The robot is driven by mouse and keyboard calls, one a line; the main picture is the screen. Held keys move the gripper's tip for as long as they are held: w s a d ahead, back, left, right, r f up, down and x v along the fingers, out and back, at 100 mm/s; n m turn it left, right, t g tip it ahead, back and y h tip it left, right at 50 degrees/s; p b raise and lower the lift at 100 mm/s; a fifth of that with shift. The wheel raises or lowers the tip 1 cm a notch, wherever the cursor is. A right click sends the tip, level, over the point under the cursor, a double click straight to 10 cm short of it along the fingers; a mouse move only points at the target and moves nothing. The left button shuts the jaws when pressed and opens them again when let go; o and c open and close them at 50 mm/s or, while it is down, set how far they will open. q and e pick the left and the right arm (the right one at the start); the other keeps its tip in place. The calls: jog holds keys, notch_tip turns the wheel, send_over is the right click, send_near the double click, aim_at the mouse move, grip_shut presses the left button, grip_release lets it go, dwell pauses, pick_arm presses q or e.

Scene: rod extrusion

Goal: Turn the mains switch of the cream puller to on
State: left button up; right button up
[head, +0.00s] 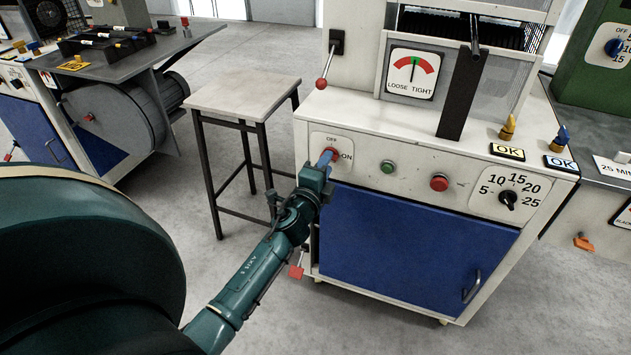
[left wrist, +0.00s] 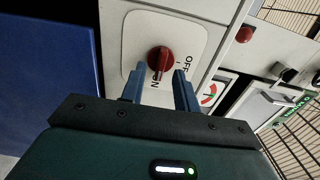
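The cream puller (head: 455,150) stands right of centre in the head view. Its mains switch, a red knob (left wrist: 160,59), sits on a white plate (left wrist: 140,45) lettered OFF and ON. In the left wrist view the knob's pale mark appears to point toward ON. In the head view the knob (head: 335,154) is partly hidden by my fingers. My left gripper (head: 325,160) is in front of the plate. Its blue fingers (left wrist: 160,80) are open, one on each side of the knob's near end, with gaps visible. My right gripper is not in view.
A green button (head: 388,167), a red button (head: 439,182) and a black timer dial (head: 508,198) are on the same panel. A red-knobbed lever (head: 322,82) rises above the switch. A stool (head: 243,97) stands to the left, with open floor in front.

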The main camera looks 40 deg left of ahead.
pick_arm(q)
jog(key=v, duration=1.2)
jog(key=shift+r, duration=0.1)
